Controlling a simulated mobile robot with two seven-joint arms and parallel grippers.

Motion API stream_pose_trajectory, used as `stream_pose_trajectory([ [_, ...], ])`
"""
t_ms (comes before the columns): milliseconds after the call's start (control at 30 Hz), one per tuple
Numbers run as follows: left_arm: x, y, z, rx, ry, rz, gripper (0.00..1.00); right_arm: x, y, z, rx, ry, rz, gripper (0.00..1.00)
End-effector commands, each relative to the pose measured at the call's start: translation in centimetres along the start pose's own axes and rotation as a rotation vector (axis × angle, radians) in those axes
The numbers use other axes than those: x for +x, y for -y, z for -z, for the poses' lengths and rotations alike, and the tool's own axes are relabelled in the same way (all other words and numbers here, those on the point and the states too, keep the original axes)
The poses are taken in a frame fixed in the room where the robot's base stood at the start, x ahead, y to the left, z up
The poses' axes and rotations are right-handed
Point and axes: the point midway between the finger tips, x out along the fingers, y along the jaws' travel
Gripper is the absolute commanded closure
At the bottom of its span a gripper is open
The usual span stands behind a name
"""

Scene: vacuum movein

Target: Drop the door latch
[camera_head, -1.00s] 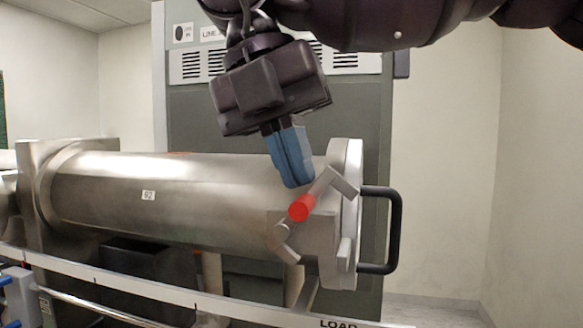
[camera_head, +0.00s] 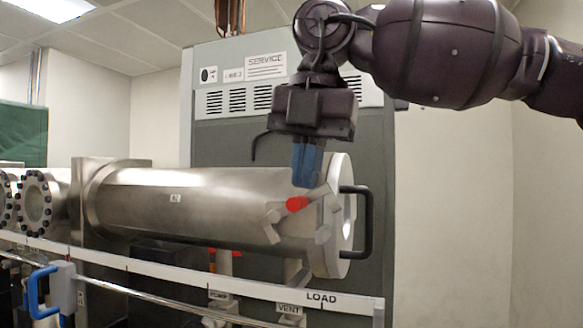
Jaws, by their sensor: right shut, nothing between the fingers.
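The door latch (camera_head: 272,226) is a grey metal bar with a red knob (camera_head: 296,204), mounted at the right end of a long steel chamber tube (camera_head: 190,204). The round door flange (camera_head: 333,258) with a black handle (camera_head: 366,222) closes that end. My right gripper (camera_head: 307,182), with blue fingers, is shut and empty. It points down just above the red knob in the picture, in front of the latch's upper part. I cannot tell whether the fingertips touch the latch. My left gripper is not in view.
A grey service cabinet (camera_head: 225,135) stands behind. Round flanged ports (camera_head: 36,203) are at far left.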

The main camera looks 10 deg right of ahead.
Motion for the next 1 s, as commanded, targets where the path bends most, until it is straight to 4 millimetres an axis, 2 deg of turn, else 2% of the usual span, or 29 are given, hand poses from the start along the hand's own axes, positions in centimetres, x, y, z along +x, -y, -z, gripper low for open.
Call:
stream_pose_trajectory([
  [267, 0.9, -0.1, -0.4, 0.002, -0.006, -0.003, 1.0, 0.8, 0.8, -0.4, 0.001, -0.002, -0.125, 1.0],
  [1000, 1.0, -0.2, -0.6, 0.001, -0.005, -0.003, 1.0, 1.2, 1.4, -0.3, 0.001, 0.0, -0.124, 1.0],
])
